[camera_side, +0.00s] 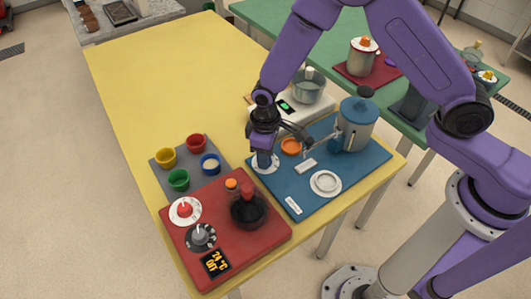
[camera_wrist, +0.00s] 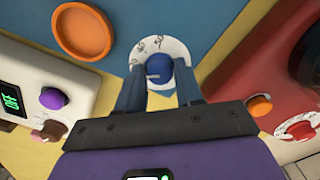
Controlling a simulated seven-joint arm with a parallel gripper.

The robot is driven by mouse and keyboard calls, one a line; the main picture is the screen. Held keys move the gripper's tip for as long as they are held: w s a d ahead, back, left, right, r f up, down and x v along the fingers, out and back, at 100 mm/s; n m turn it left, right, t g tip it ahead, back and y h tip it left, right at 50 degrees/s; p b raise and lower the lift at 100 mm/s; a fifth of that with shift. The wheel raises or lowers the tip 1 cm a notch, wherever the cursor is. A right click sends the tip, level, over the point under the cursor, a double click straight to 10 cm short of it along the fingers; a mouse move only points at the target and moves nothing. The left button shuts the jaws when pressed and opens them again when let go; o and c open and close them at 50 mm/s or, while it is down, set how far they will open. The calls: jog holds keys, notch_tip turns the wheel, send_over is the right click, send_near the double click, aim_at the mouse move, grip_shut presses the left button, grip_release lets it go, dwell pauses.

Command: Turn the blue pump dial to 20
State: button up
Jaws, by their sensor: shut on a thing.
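A pale pointer line on the knob points left in the wrist view. In the side view the white disc (camera_side: 262,168) shows at the left edge of the blue board (camera_side: 309,207), and the knob is mostly hidden by my gripper. My gripper (camera_wrist: 159,76) comes down over the dial, one finger on each side of the knob, shut on it; it also shows in the side view (camera_side: 264,156).
The blue board carries a blue-lidded container (camera_side: 357,125), an orange disc (camera_side: 291,147) and a white ring plate (camera_side: 325,183). A red board (camera_side: 247,259) with dials and a dark flask (camera_side: 248,209) lies close in front. Several small cups stand left. The far yellow table (camera_side: 150,70) is clear.

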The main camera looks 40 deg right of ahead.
jog(key=n, duration=0.5)
jog(key=shift+n, duration=0.4)
dwell(0.3)
jog(key=o, duration=1)
jog(key=shift+o, duration=0.2)
notch_tip(320, 180, up, 18)
jog(key=shift+f, duration=0.25)
jog(key=s+d+r, duration=0.1)
jog(key=s+d, duration=0.8)
jog(key=s, duration=0.3)
jog(key=s+d+r+m, duration=0.1)
jog(key=s+d+r, duration=0.1)
jog(key=s+d, duration=0.7)
jog(key=s, duration=0.4)
jog(key=shift+s+d+r, duration=0.15)
jog(key=shift+s+d, duration=0.05)
